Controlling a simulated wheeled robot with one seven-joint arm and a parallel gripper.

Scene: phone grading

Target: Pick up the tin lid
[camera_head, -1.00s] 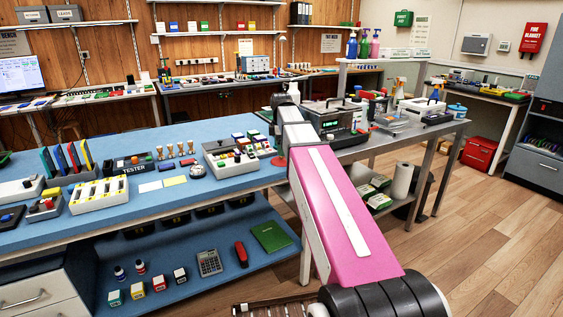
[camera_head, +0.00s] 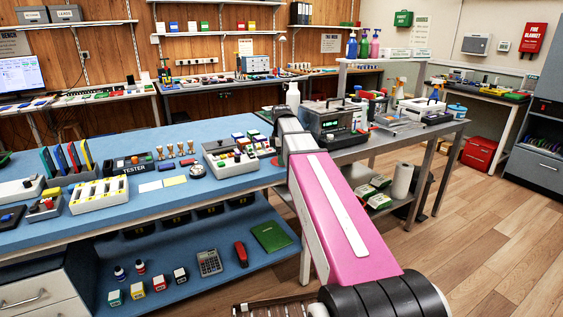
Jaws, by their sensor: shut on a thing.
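My pink and white arm reaches from the lower right up to the right end of the blue bench (camera_head: 110,215). Its far end, a grey and dark wrist, is over the area where the blue bench meets the grey metal bench. My gripper's fingers are hidden behind the wrist, so neither they nor anything between them shows. I cannot make out the tin lid for certain. A small round silvery thing (camera_head: 197,172) lies on the blue bench, left of the arm. A flat red piece (camera_head: 279,161) shows beside the wrist, partly covered.
Wooden-handled stamps, a tester (camera_head: 130,164) and battery trays are further left. The front right of the blue bench is fairly clear.

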